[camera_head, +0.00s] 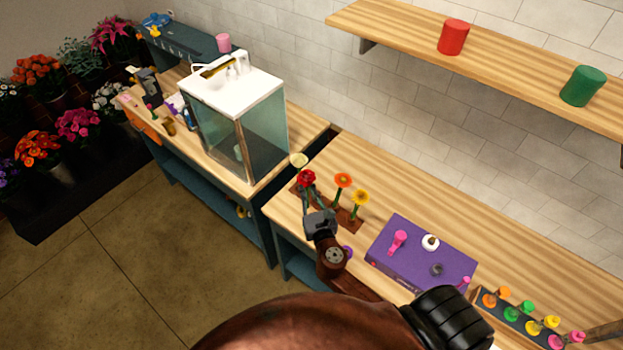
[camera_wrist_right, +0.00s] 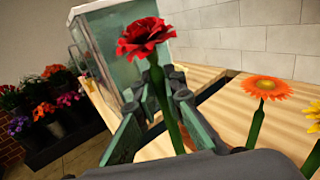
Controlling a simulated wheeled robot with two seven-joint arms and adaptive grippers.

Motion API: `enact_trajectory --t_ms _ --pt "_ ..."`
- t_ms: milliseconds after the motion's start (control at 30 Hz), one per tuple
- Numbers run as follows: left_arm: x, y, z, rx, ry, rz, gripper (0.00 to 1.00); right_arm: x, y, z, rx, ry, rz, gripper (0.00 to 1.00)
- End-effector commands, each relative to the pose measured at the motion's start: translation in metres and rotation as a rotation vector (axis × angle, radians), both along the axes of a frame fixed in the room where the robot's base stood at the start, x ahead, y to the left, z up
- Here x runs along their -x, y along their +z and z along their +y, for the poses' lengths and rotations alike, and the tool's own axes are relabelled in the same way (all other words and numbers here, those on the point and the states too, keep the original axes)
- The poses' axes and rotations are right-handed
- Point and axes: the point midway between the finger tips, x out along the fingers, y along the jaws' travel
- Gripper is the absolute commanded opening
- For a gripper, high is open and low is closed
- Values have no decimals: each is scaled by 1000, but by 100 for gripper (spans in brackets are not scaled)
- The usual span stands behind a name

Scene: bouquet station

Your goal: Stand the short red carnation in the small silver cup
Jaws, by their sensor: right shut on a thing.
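In the right wrist view the red bloom (camera_wrist_right: 145,35) rises above the fingers on a green stem, and the right gripper (camera_wrist_right: 158,108) is shut around that stem. I cannot clearly pick out the small silver cup; a small grey round thing (camera_head: 437,269) sits on the purple box, too small to identify. My left gripper is not in view.
An orange flower (camera_head: 343,181) and a yellow flower (camera_head: 360,197) stand close right of the gripper, over a brown holder (camera_head: 349,221). A purple box (camera_head: 410,263) carries small items. A glass case (camera_head: 246,132) stands left. A rack (camera_head: 514,324) holds several coloured pegs.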

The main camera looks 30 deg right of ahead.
Motion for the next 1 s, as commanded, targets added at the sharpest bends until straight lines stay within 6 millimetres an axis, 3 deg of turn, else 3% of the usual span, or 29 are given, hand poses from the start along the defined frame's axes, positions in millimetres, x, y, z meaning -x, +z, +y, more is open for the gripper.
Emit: enact_trajectory --t_ms 267,1000 --pt "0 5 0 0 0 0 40 14 14 15 -2 -1 -1 0" --pt "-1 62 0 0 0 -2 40 15 66 16 0 -1 0 0"
